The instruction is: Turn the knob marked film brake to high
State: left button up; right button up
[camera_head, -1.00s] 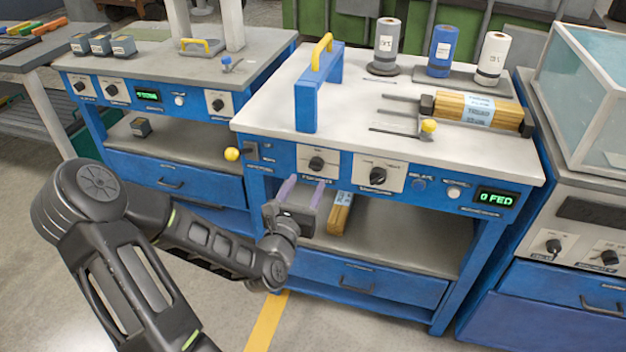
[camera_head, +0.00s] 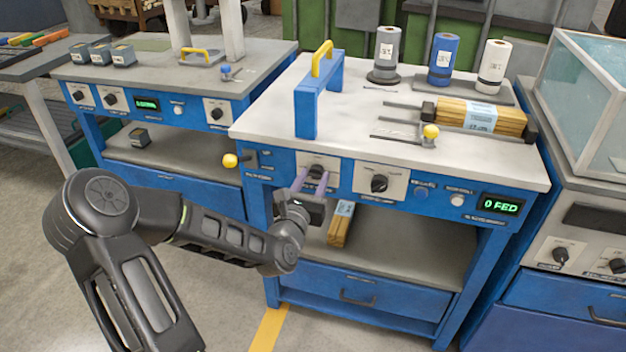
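The middle table's blue front panel carries two dark knobs on pale plates. The left knob (camera_head: 316,171) sits behind my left gripper's fingertips, and the right knob (camera_head: 379,183) is clear of it. The small labels under both are too blurred to read for certain, and the left one is partly covered. My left gripper (camera_head: 311,180) has two purple fingers standing apart, just in front of and below the left knob. I cannot tell whether they touch it. Nothing shows held between them. My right gripper is out of view.
A yellow-ended lever (camera_head: 230,160) sticks out left of the panel. A blue button, a pale button and a green display (camera_head: 502,206) lie to the right. A wood bundle (camera_head: 341,224) rests on the shelf below the gripper. A blue frame (camera_head: 306,100) stands above.

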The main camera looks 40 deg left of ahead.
pick_arm(q)
grip_shut()
